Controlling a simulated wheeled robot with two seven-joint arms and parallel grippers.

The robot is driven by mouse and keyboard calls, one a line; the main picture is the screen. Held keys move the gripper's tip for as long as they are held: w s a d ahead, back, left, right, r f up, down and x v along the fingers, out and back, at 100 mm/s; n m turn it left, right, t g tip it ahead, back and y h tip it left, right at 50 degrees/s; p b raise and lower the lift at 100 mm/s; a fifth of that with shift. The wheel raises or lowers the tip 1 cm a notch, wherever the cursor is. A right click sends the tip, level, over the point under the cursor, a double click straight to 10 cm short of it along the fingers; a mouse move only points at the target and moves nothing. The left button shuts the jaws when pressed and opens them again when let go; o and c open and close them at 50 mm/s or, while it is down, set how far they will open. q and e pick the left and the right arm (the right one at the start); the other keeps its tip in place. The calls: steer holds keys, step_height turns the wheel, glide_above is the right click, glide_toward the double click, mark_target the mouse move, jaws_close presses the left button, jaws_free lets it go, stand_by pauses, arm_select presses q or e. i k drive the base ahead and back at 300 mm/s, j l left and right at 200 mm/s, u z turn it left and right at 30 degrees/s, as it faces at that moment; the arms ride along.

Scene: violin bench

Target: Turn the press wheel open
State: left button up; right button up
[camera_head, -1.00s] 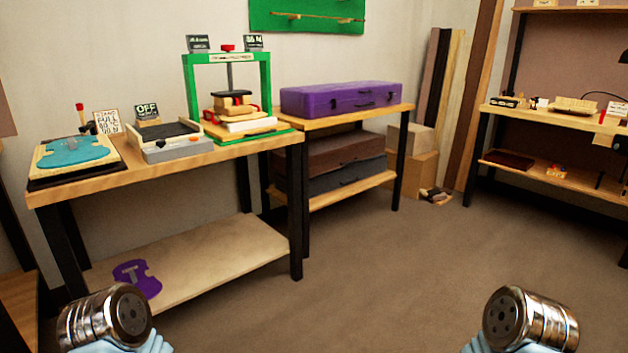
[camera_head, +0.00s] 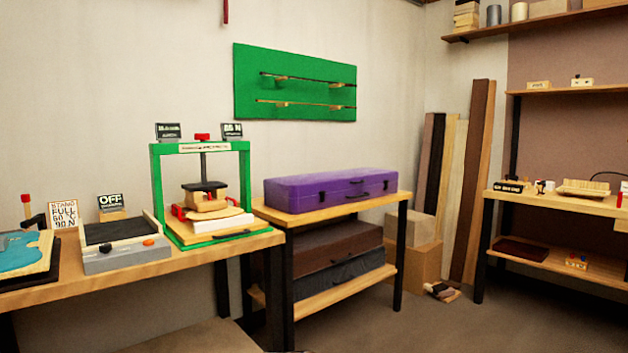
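The green press (camera_head: 246,175) stands on the wooden workbench on the left. A dark screw (camera_head: 203,166) runs down from its top beam to a dark press plate (camera_head: 204,187). A red part (camera_head: 202,137), which may be the wheel or its knob, sits on top of the beam. Under the plate lie wooden blocks (camera_head: 207,206), red clamps and a white slab (camera_head: 219,223); whether the plate touches the blocks is hard to tell. Small dark signs stand at both top corners. Neither of my grippers shows now.
Left of the press are a grey device (camera_head: 125,257) with an "OFF" sign (camera_head: 110,203) and a teal piece (camera_head: 22,254) on a board. A purple case (camera_head: 331,188) lies on the bench to the right. Open floor (camera_head: 420,325) lies in front at right.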

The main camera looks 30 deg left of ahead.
mark_target(201, 136)
steer(key=i+l+u, duration=0.15)
steer(key=i+u, duration=0.15)
steer(key=i, duration=0.15)
steer(key=i+l+u, duration=0.3)
steer(key=i+j, duration=0.05)
steer(key=i, duration=0.1)
